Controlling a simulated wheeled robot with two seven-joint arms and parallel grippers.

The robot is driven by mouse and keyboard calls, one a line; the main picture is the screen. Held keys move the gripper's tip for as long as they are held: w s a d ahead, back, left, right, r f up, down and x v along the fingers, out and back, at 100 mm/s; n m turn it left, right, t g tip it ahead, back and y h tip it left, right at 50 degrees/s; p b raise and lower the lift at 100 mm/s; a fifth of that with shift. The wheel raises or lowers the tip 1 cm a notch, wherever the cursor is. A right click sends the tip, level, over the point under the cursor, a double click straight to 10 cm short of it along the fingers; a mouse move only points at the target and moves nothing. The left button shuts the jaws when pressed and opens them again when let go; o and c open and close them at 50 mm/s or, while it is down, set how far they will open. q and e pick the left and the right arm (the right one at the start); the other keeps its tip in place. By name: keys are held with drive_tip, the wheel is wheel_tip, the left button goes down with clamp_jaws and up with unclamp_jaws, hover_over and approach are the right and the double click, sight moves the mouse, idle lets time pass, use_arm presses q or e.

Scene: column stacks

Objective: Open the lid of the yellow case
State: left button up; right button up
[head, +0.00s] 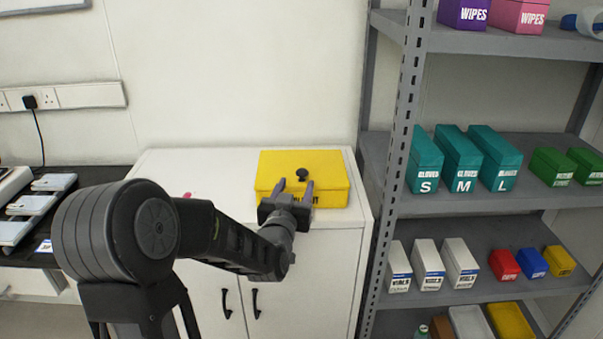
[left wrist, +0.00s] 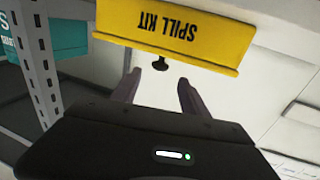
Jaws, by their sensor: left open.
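The yellow case (head: 330,178) sits on top of a white cabinet, and its lid looks closed. A black knob (head: 302,174) stands up from the lid. My left gripper (head: 296,185) is at the front of the case, its two fingers apart and pointing towards the knob. The left wrist view is upside down and shows the case front (left wrist: 175,30) with "SPILL KIT" on it. There the knob (left wrist: 160,64) lies beyond and between the open fingertips (left wrist: 157,77), with nothing gripped. My right gripper is not in view.
The white cabinet (head: 335,243) has free top space left of the case, with a small pink item (head: 187,195) there. A grey shelf rack (head: 402,130) with several boxes stands close on the right. A dark bench (head: 95,177) is at the left.

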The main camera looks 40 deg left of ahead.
sight(301, 175)
use_arm(q)
drive_tip(key=p+x, duration=0.1)
drive_tip(key=x, duration=0.6)
drive_tip(key=shift+w+a, duration=0.1)
drive_tip(key=shift+w, duration=0.25)
clamp_jaws()
idle(0.3)
idle(0.8)
